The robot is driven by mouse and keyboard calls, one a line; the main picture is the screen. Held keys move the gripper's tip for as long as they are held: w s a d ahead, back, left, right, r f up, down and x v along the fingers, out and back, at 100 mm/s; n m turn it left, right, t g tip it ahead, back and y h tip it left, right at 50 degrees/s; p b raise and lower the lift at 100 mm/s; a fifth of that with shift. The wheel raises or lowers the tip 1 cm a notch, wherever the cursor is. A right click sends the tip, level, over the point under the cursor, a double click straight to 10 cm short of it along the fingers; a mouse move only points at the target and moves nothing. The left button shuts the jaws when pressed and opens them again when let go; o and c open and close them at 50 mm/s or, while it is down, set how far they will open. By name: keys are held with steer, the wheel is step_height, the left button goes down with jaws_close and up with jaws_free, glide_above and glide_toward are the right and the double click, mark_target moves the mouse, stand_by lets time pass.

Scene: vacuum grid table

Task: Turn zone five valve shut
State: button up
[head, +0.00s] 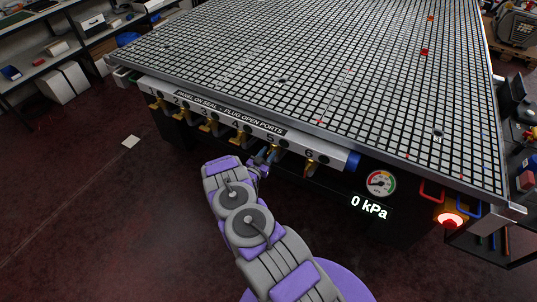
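The zone five valve (274,152) is a yellow-handled valve on the front rail of the grid table, below the number 5. My gripper (264,158) is right at this valve, reaching from below. Its fingers overlap the valve, so the handle's angle is partly hidden. I cannot tell whether the fingers touch or grip the handle. The fingers are too small to show whether they are open or shut.
Valves for the other zones line the rail (330,155), with the zone six valve (311,169) close on the right and the zone four valve (241,137) on the left. A gauge (381,183) reads 0 kPa. A red lamp (450,219) glows. The floor at left is mostly clear.

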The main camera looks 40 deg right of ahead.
steer(key=shift+w+d, duration=0.15)
steer(key=shift+d, duration=0.25)
jaws_close()
